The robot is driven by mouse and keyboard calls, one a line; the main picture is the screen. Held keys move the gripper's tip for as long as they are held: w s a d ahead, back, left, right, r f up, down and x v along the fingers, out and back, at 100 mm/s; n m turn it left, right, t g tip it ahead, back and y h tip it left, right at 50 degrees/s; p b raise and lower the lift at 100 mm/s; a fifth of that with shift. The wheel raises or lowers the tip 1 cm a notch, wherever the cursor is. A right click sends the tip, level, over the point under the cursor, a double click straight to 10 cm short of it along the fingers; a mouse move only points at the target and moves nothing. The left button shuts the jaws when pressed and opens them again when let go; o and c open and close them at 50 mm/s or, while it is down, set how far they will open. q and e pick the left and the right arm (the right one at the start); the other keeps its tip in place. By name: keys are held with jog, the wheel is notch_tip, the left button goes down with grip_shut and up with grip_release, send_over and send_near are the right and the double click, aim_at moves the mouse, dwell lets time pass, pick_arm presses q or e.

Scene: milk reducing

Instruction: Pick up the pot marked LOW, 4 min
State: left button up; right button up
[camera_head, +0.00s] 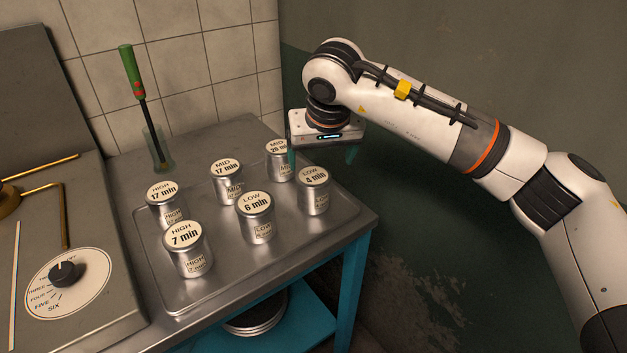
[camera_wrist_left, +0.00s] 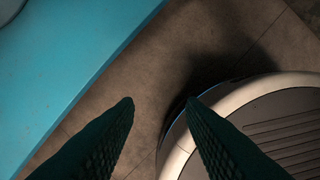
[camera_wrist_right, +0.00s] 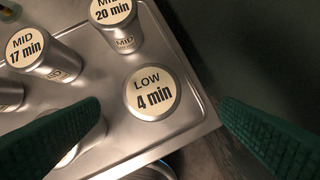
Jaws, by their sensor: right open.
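The pot marked LOW, 4 min (camera_head: 314,194) is a silver metal can with a cream label on top, upright at the right side of the metal tray. In the right wrist view the same pot (camera_wrist_right: 152,88) shows its lid between my fingers, farther off. My right gripper (camera_head: 322,158) is open and empty, above and behind that pot; its green left finger overlaps the MID, 20 min pot (camera_head: 279,160) in the head view. My left gripper (camera_wrist_left: 160,102) is open and empty over the floor; the head view does not show it.
Several similar pots stand close by: LOW, 6 min (camera_head: 256,218), MID, 17 min (camera_head: 227,180), HIGH, 17 min (camera_head: 166,205) and HIGH, 7 min (camera_head: 188,249). The tray (camera_head: 223,283) has a raised rim. A hotplate with a dial (camera_head: 66,274) stands left; a green-handled tool (camera_head: 132,72) leans in a glass.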

aim_at(313, 177)
jog(key=x, duration=0.4)
jog(key=shift+s+a+f, duration=0.1)
jog(key=shift+f, duration=0.25)
jog(key=x, duration=0.5)
jog(key=shift+a+f, duration=0.25)
jog(key=shift+a, duration=0.2)
jog(key=shift+f, duration=0.15)
pick_arm(q)
jog(key=shift+w+r, duration=0.25)
jog(key=shift+r, duration=0.25)
jog(key=shift+w+r, duration=0.2)
jog(key=shift+r, duration=0.25)
pick_arm(e)
jog(key=shift+c, duration=0.5)
jog(key=c, duration=0.9)
jog(key=shift+c, duration=1.1)
pick_arm(q)
jog(key=shift+s+f, duration=0.15)
jog(key=shift+s, duration=0.05)
